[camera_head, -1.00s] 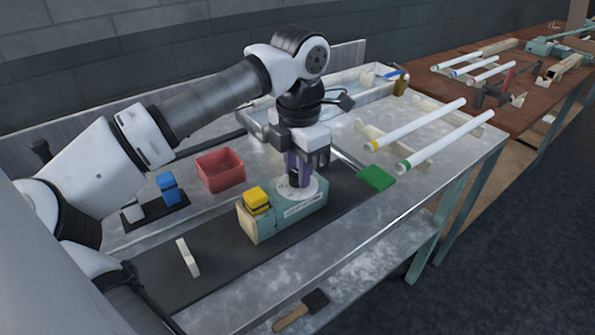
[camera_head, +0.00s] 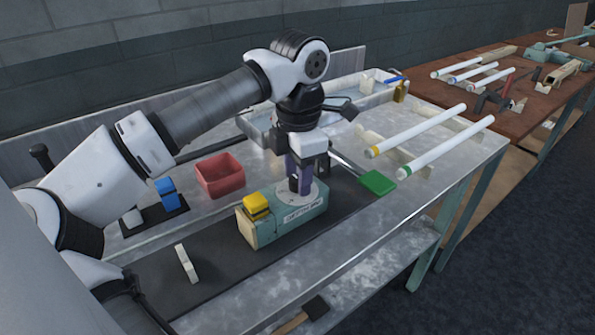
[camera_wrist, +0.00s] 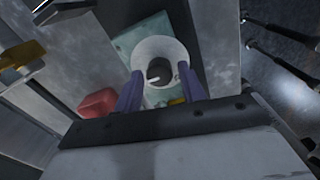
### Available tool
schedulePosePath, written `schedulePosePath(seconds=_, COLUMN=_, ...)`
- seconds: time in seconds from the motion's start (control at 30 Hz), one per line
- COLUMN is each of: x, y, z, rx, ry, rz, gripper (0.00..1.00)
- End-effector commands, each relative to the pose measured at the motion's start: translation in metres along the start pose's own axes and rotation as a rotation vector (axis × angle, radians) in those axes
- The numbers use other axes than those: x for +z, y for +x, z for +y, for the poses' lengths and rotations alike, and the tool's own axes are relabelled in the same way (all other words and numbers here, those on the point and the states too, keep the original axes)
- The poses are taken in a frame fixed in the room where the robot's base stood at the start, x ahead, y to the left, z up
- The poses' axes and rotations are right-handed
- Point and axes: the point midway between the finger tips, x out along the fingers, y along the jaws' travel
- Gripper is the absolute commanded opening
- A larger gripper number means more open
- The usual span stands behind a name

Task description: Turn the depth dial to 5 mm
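The depth dial is a pale round disc (camera_head: 311,193) with a dark knob, on top of a pale green box (camera_head: 288,222) that has a white label on its front. My gripper (camera_head: 300,184) points straight down over the dial. In the wrist view, the disc (camera_wrist: 146,54) and its dark knob (camera_wrist: 160,71) lie between the two purple fingers of my gripper (camera_wrist: 160,84). Gaps show between knob and fingers, so they look apart from it. The dial's markings and its setting are too small to read.
A yellow block (camera_head: 256,205) sits on the box's left end. A red bin (camera_head: 220,176) stands behind left and a green paddle-shaped piece (camera_head: 376,184) lies to the right. White tubes (camera_head: 445,146) rest on supports farther right.

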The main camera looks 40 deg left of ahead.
Motion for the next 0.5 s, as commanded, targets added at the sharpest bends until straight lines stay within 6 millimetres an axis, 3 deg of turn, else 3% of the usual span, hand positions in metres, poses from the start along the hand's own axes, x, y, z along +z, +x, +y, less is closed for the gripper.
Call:
schedulePosePath(seconds=0.07, x=0.0000, y=0.0000, z=0.0000, rx=0.000, ry=-0.001, rz=0.000, gripper=0.50)
schedulePosePath(seconds=0.5, x=0.0001, y=-0.0088, z=0.0004, rx=0.001, ry=-0.002, rz=-0.001, gripper=0.50)
